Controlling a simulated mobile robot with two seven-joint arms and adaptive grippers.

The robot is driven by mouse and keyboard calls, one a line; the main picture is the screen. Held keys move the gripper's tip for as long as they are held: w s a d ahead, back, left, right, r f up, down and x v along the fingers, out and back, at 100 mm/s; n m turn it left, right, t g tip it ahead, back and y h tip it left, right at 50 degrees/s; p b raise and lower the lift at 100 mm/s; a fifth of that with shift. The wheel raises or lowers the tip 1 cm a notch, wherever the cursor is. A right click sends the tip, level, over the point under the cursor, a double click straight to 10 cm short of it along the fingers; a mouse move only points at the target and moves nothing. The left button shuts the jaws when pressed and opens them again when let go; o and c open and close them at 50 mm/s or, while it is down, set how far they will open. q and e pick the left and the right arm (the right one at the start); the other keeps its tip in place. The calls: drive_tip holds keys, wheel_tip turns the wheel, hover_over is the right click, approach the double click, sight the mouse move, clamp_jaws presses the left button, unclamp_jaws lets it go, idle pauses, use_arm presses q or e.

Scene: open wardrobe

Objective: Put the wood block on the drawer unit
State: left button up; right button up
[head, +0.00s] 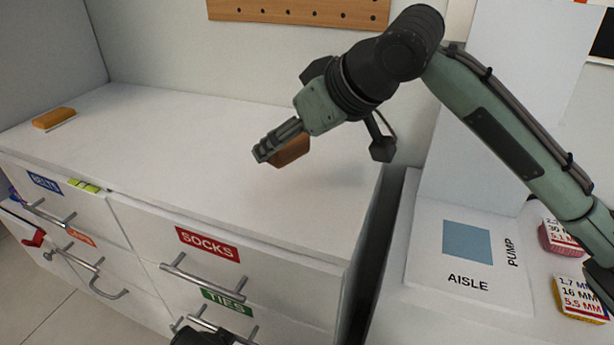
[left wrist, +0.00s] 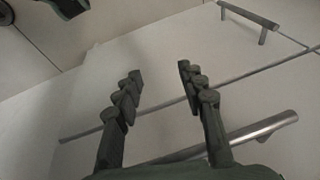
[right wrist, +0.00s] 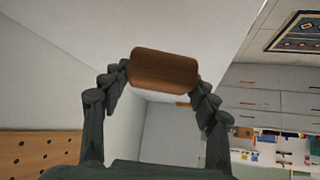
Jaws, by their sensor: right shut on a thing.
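The brown wood block (head: 291,150) is between the fingers of my right gripper (head: 268,152), over the right part of the white drawer unit's top (head: 180,140). A faint shadow lies on the top near the block; I cannot tell for sure whether they touch. In the right wrist view the block (right wrist: 163,70) spans crosswise between both fingertips, and the gripper is shut on it. My left gripper (left wrist: 160,74) is open and empty in front of the drawer fronts and their bar handles. Only a dark piece of it shows at the bottom of the head view.
Drawers carry SOCKS (head: 207,244) and TIES (head: 227,303) labels. At right, past a dark gap, are an AISLE/PUMP sheet (head: 468,262) and labelled tins (head: 582,298). The top's middle is clear.

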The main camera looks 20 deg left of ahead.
sight(302, 157)
drive_tip(key=d+f, duration=0.2)
drive_tip(key=d, duration=0.1)
drive_tip(key=shift+s+d+f, duration=0.1)
drive_tip(key=shift+d+f, duration=0.2)
drive_tip(key=shift+d, duration=0.15)
wheel_tip(302, 157, down, 3)
drive_tip(key=shift+f, duration=0.4)
use_arm(q)
drive_tip(key=shift+a+r, duration=0.15)
drive_tip(key=shift+r, duration=0.55)
use_arm(e)
drive_tip(key=o, duration=1.1)
drive_tip(key=shift+f, duration=0.1)
use_arm(q)
drive_tip(key=shift+f, duration=0.25)
use_arm(e)
drive_tip(key=shift+o, duration=0.2)
